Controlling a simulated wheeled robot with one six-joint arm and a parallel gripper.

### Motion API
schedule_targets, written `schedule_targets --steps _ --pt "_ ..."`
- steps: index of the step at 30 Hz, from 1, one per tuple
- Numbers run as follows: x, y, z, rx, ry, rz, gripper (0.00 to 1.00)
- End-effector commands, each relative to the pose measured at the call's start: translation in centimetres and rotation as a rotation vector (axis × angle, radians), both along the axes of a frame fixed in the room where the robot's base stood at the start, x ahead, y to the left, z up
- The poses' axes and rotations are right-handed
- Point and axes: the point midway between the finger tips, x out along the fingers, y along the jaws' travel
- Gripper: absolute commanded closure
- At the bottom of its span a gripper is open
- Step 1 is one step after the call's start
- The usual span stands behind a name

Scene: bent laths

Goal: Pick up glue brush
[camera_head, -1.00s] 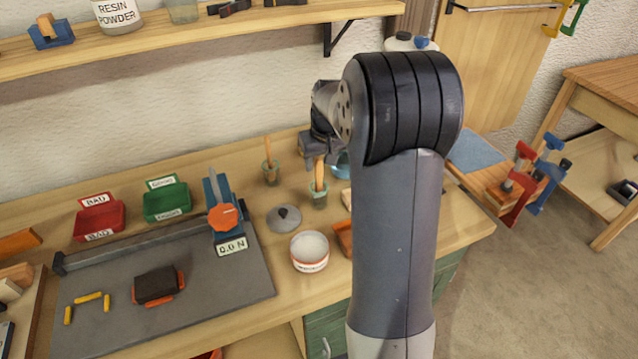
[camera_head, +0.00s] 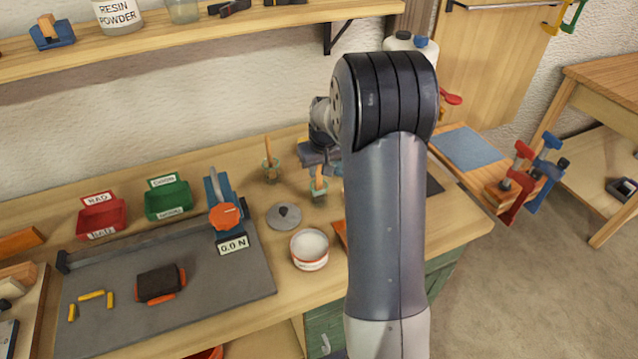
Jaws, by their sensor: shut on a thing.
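The glue brush (camera_head: 319,179) has a wooden handle and stands in a small greenish glass jar (camera_head: 319,195) on the bench. My gripper (camera_head: 319,165) is at the upper part of this handle and is shut on it. The fingertips are small and partly hidden behind my arm. The bristles are not visible inside the jar. A second wooden-handled brush (camera_head: 268,150) stands in a similar jar (camera_head: 271,172) further back to the left.
A white tub (camera_head: 310,252) and a grey lid (camera_head: 284,216) lie in front of the jars. A gauge fixture (camera_head: 224,214) on a grey plate (camera_head: 205,282) and green (camera_head: 167,201) and red bins (camera_head: 101,217) are left. A shelf (camera_head: 180,42) hangs above.

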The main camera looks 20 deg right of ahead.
Motion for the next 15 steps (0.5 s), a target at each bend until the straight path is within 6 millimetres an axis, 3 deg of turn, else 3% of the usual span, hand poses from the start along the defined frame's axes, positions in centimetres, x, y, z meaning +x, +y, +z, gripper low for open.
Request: schedule_targets --steps 5,15 --pt "0.01 0.0 0.01 0.0 0.0 0.0 1.0" --pt "0.07 -0.02 0.62 -0.001 -0.003 0.0 1.0"
